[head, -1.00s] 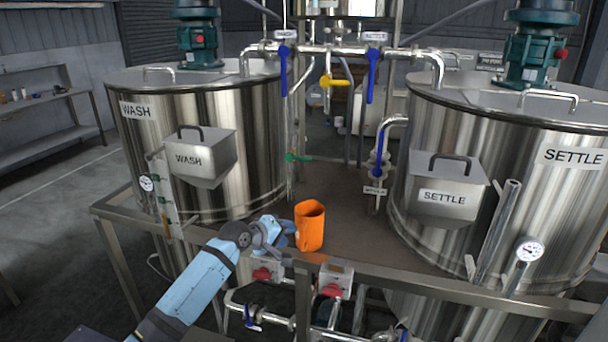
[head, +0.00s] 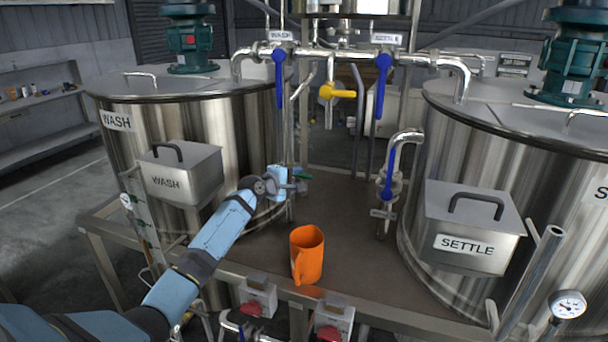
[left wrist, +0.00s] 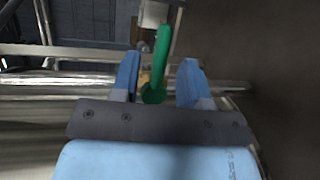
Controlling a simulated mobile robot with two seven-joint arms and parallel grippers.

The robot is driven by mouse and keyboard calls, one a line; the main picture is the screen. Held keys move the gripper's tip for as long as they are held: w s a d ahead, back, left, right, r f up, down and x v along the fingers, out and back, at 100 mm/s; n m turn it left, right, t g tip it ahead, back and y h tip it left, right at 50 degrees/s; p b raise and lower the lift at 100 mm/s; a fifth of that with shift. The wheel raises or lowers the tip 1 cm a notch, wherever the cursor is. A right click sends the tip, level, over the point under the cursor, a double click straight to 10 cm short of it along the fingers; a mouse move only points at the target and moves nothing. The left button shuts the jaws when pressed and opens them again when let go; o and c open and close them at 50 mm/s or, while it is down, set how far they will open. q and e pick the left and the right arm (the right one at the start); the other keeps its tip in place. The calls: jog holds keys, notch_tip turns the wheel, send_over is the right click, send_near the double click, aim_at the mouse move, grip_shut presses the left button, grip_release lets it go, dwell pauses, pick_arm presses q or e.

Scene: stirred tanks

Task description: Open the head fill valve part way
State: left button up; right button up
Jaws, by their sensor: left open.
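In the left wrist view the green lever (left wrist: 161,62) lies between the two blue fingers of my left gripper (left wrist: 160,66), which are open, with a gap at each side. I see no label naming this valve. My right gripper is not in view.
The wash tank (head: 240,130) stands left and the settle tank (head: 415,235) right. Blue levers (head: 279,80) (head: 383,82) (head: 389,177) hang on the pipes. An orange mug (head: 306,255) stands near the deck's front edge. The deck (head: 345,215) between the tanks is mostly clear.

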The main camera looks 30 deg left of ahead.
aim_at(302, 177)
pick_arm(q)
jog(key=x, duration=0.2)
jog(key=shift+w+d+f, duration=0.1)
jog(key=shift+w, duration=0.25)
jog(key=shift+w+f, duration=0.2)
jog(key=shift+w, duration=0.3)
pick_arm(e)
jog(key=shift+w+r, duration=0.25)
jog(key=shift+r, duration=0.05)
pick_arm(q)
grip_shut()
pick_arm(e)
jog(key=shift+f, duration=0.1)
